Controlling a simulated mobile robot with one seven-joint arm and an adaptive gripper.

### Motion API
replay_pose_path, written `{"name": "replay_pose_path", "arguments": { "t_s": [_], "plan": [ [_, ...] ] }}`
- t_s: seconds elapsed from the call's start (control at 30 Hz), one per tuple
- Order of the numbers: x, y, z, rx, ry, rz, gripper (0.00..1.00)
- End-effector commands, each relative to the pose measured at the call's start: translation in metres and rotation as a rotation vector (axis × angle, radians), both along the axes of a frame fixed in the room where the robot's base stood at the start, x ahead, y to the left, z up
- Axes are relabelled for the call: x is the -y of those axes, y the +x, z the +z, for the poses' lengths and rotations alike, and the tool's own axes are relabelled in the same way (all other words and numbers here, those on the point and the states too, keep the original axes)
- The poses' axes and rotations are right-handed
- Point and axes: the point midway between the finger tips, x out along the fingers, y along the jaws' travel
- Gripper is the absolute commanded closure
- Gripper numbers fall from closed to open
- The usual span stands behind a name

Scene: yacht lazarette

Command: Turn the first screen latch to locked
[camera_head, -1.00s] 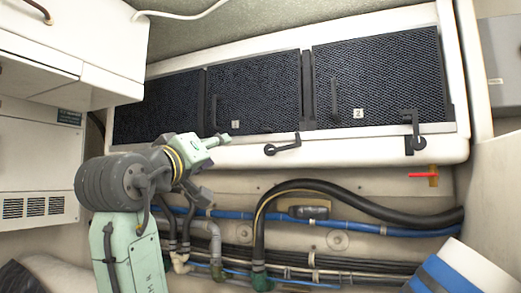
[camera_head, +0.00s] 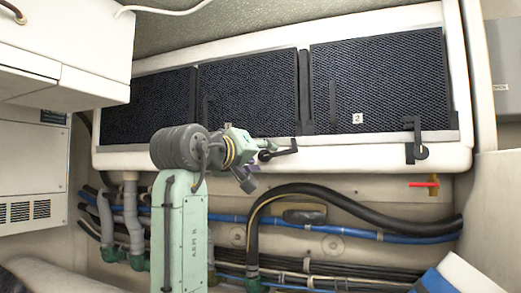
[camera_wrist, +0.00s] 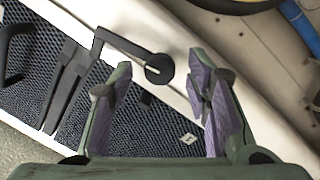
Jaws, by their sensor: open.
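The first screen latch (camera_head: 281,152) is black, on the white frame below the middle screen (camera_head: 250,95). Its lever points right, roughly level, with a short upturned end. In the wrist view its round pivot (camera_wrist: 159,70) lies between my fingertips as seen, with the lever running to the upper left. My gripper (camera_head: 258,145) is open beside the pivot end of the latch; its parted fingers also show in the wrist view (camera_wrist: 160,80). I cannot tell whether they touch the latch.
The right screen (camera_head: 380,75), labelled 2, has its own latch (camera_head: 420,151) with the lever upright. A left screen (camera_head: 150,105) stands beyond my arm. Below run black and blue hoses (camera_head: 385,236) and a red-handled valve (camera_head: 424,184). A white cabinet (camera_head: 65,45) overhangs at upper left.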

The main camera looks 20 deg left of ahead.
Motion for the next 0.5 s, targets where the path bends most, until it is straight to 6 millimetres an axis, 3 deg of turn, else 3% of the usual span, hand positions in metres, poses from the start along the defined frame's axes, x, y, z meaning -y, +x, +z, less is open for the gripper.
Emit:
{"name": "replay_pose_path", "arguments": {
  "t_s": [0.37, 0.5],
  "plan": [
    [0.0010, 0.0067, -0.0005, 0.001, 0.001, 0.001, 0.56],
    [0.0009, 0.0065, -0.0005, 0.001, 0.001, 0.001, 0.65]
  ]
}}
